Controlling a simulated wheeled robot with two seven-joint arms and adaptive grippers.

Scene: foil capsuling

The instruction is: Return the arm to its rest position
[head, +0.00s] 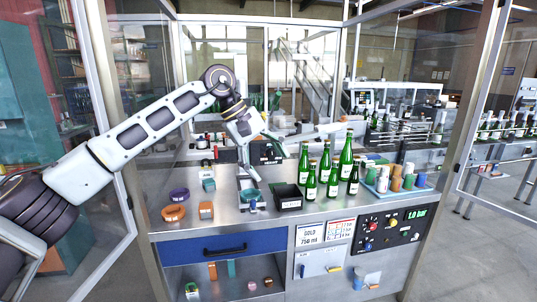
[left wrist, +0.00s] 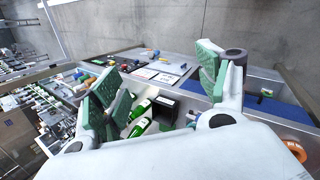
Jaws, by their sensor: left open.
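My left arm reaches in from the left in the head view and bends down over the steel bench. My left gripper (head: 252,158) hangs above the bench, left of the bottles. In the left wrist view its two green-padded fingers (left wrist: 155,82) are spread wide with nothing between them. Several green bottles (head: 333,172) stand upright on the bench, apart from the gripper; bottles (left wrist: 140,108) also show beyond the fingers in the left wrist view. A black tray (head: 289,204) stands left of the bottles. My right gripper is not in view.
An orange roll (head: 173,213) and a purple roll (head: 179,195) lie at the left of the bench. Coloured cylinders (head: 396,180) stand right of the bottles. A blue drawer (head: 225,248) is under the front edge. Glazed frames enclose the bench.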

